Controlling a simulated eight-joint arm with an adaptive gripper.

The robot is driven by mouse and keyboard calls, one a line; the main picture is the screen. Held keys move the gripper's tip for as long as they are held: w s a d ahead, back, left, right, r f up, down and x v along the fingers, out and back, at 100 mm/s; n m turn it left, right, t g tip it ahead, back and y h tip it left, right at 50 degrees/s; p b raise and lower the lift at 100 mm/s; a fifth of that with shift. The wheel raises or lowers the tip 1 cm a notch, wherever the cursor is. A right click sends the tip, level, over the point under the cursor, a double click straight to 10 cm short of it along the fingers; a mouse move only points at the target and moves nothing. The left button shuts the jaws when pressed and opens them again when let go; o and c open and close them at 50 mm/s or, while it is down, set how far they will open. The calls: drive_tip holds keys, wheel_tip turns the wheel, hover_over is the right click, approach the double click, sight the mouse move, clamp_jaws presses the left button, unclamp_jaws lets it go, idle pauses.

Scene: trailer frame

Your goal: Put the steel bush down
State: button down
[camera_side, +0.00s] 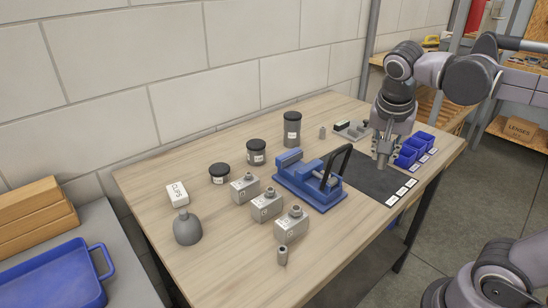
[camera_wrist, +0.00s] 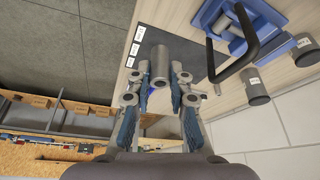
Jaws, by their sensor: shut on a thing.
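The steel bush (camera_wrist: 159,62) is a plain grey cylinder. In the wrist view it is between the fingertips of my gripper (camera_wrist: 160,82), which is shut on it. In the side view my gripper (camera_side: 385,142) points down over the far right part of the dark mat (camera_side: 368,178), and the bush (camera_side: 382,160) hangs below the fingers. I cannot tell whether its lower end touches the mat. White label cards (camera_side: 402,191) lie along the mat's front edge.
Blue bins (camera_side: 405,156) stand close right of my gripper. A blue fixture with a black handle (camera_side: 335,165) stands left of the mat. Grey blocks (camera_side: 266,205), dark-lidded jars (camera_side: 292,130) and another small grey cylinder (camera_side: 282,256) are further left. The mat's middle is clear.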

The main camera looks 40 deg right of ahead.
wheel_tip(320, 180, up, 3)
drive_tip(key=shift+f, duration=0.15)
drive_tip(key=w+a+r+n+t+y, duration=0.15)
drive_tip(key=w+a+n, duration=0.35)
drive_tip(key=w, duration=0.5)
drive_tip(key=w+a+r+n+t+y, duration=0.15)
drive_tip(key=w+a+n, duration=0.35)
drive_tip(key=w, duration=0.6)
drive_tip(key=n+y, duration=0.3)
drive_tip(key=n, duration=0.6)
hover_over(171, 189)
drive_tip(key=s, duration=0.2)
drive_tip(key=shift+g, duration=0.3)
drive_tip(key=f, duration=1)
drive_tip(key=d+f, duration=0.1)
drive_tip(key=f, duration=0.4)
drive_tip(key=shift+w+f, duration=0.1)
drive_tip(key=shift+w, duration=0.05)
drive_tip(key=shift+f, duration=2.05)
drive_tip(key=shift+f, duration=0.1)
